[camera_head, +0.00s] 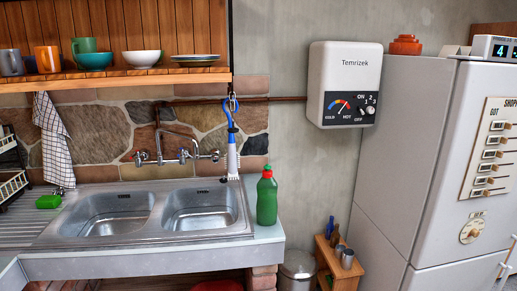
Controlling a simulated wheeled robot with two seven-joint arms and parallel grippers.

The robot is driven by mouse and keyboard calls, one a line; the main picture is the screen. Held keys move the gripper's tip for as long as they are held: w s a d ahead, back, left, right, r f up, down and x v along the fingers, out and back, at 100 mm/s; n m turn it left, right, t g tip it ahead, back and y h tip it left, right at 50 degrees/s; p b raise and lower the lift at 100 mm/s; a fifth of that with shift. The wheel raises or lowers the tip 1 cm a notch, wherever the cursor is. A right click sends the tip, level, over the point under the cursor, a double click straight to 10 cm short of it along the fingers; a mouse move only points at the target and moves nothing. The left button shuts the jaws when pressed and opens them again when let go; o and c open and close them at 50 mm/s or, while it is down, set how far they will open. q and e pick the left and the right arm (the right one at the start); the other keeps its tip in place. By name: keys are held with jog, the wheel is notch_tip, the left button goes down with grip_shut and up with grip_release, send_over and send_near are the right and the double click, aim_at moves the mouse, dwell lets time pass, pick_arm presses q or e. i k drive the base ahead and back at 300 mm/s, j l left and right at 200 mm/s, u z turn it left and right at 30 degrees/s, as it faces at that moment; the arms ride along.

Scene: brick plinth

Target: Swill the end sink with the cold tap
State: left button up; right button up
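A steel double sink is set in the counter. Its left basin (118,212) and right basin (200,211) both look empty. A chrome wall tap (165,157) is mounted on the stone wall above them, with its curved spout between the handles. A left handle (140,157) and a right handle (215,156) stand at its ends. I see no clear hot or cold marking on them, and no running water shows. A blue-handled brush (231,140) hangs on the wall right of the tap. Neither of my grippers is in view.
A green bottle (267,198) stands on the counter right of the sink. A green sponge (48,201) lies at the left. A checked towel (52,138) hangs below the shelf (110,78) of cups and bowls. A water heater (345,85) and fridge (415,180) are at the right.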

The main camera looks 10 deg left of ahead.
aim_at(181, 151)
jog(key=i+j+z, duration=0.15)
jog(key=j, duration=0.2)
jog(key=i+j+z, duration=0.1)
jog(key=i+j, duration=0.15)
jog(key=i+j+z, duration=0.15)
jog(key=j, duration=0.3)
jog(key=i+j+z, duration=0.1)
jog(key=j, duration=0.3)
jog(key=i, duration=0.1)
